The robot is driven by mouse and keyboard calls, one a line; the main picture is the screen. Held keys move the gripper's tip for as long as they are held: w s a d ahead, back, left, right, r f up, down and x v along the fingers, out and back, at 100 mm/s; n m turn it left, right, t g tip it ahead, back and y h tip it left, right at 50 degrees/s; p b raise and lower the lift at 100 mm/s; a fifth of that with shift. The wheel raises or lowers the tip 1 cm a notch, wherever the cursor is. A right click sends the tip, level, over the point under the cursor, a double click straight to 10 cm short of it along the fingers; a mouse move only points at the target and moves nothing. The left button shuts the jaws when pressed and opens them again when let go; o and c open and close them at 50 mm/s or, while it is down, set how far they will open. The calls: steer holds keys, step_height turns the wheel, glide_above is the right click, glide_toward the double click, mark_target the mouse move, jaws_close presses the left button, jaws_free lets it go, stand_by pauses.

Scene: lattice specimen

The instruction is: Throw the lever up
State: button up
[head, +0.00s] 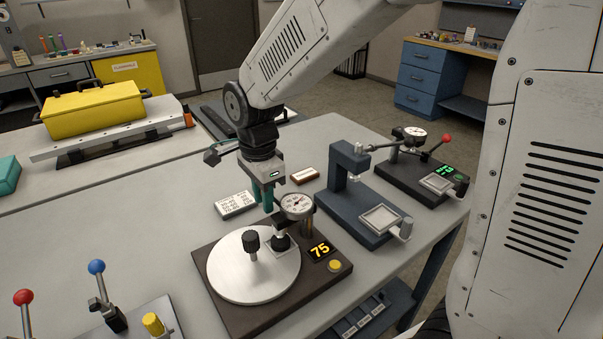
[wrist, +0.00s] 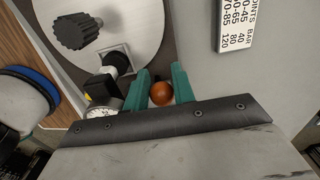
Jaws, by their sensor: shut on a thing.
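My gripper (head: 263,203) points down behind the fixture with the round silver plate (head: 235,278) and a dial gauge (head: 296,205). In the wrist view its two green fingers (wrist: 161,70) are shut on a small orange-brown ball knob (wrist: 160,93). The knob seems to be the end of a lever on this fixture. Its shaft is hidden, and the head view does not show the knob. The fixture's dark base (head: 215,290) carries a display (head: 319,250) reading 75 and a yellow button (head: 334,265).
A printed card (head: 236,204) lies behind the fixture. A dark blue press (head: 350,180) stands to its right, then another gauge fixture with a red-knobbed lever (head: 445,139). Blue-knobbed (head: 96,267) and red-knobbed (head: 23,298) levers stand at front left. The table left of the card is clear.

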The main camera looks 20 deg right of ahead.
steer(key=o, duration=0.7)
steer(key=shift+r, duration=2.75)
